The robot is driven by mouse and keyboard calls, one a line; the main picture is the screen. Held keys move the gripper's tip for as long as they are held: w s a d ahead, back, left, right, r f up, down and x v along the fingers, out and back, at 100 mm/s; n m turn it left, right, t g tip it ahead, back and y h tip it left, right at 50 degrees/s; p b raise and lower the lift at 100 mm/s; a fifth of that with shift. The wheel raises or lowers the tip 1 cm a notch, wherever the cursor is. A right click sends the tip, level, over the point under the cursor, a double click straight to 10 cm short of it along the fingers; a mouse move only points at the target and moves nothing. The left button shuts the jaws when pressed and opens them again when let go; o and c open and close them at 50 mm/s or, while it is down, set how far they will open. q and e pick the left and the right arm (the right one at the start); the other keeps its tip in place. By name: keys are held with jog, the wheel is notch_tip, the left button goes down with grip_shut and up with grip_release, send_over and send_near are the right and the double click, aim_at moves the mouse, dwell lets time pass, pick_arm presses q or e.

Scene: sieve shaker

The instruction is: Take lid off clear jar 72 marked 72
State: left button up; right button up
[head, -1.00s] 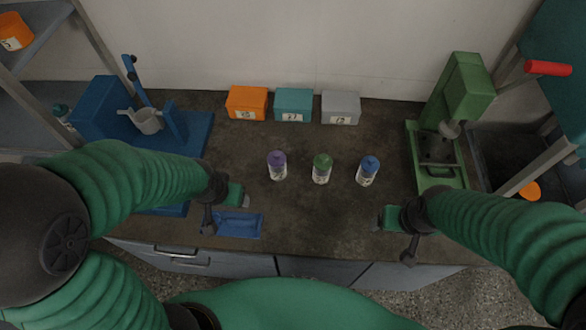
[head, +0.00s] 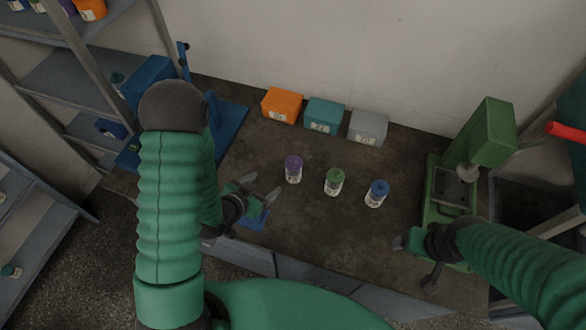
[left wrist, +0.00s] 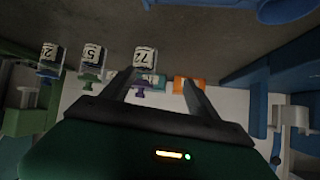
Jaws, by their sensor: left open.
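The clear jar marked 72 with its purple lid (head: 293,162) stands upright on the bench, leftmost of a row of three jars. In the left wrist view, which is upside down, its label 72 (left wrist: 145,58) shows, and the lid is partly behind a finger. My left gripper (head: 264,186) is open and empty, left of and nearer than jar 72, with its fingers pointing toward it; the fingers also show in the left wrist view (left wrist: 160,88). My right gripper (head: 402,242) is at the bench's front right, and its jaws are not clear.
A green-lidded jar (head: 334,182) and a blue-lidded jar (head: 376,194) stand right of jar 72. Orange (head: 282,104), teal (head: 324,114) and grey (head: 368,127) boxes line the back. A green machine (head: 487,135) stands right; a blue tray (head: 254,219) lies near my left gripper.

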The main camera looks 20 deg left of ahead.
aim_at(298, 163)
pick_arm(q)
jog(key=w+d+b, duration=0.1)
jog(key=w+b, duration=0.1)
jog(key=b, duration=0.2)
jog(key=w+d+f+t+h+b, duration=0.1)
jog(key=w+b, duration=0.1)
jog(key=b, duration=0.2)
jog(key=w+d+f+t+b, duration=0.1)
jog(key=w+b, duration=0.1)
jog(key=b, duration=0.2)
jog(key=shift+d+f, duration=0.1)
jog(key=shift+d, duration=0.25)
pick_arm(e)
jog(key=s+x, duration=0.1)
jog(key=x, duration=0.6)
jog(key=s+x, duration=0.1)
jog(key=x, duration=0.3)
jog(key=shift+s+d+f, duration=0.2)
jog(key=shift+d+f, duration=0.1)
jog(key=shift+f, duration=0.3)
pick_arm(q)
jog(key=x, duration=0.5)
jog(key=d+r+x, duration=0.1)
jog(key=x, duration=0.2)
jog(key=shift+w+d, duration=0.1)
jog(key=shift+w, duration=0.05)
pick_arm(e)
jog(key=shift+r, duration=0.15)
pick_arm(q)
grip_shut()
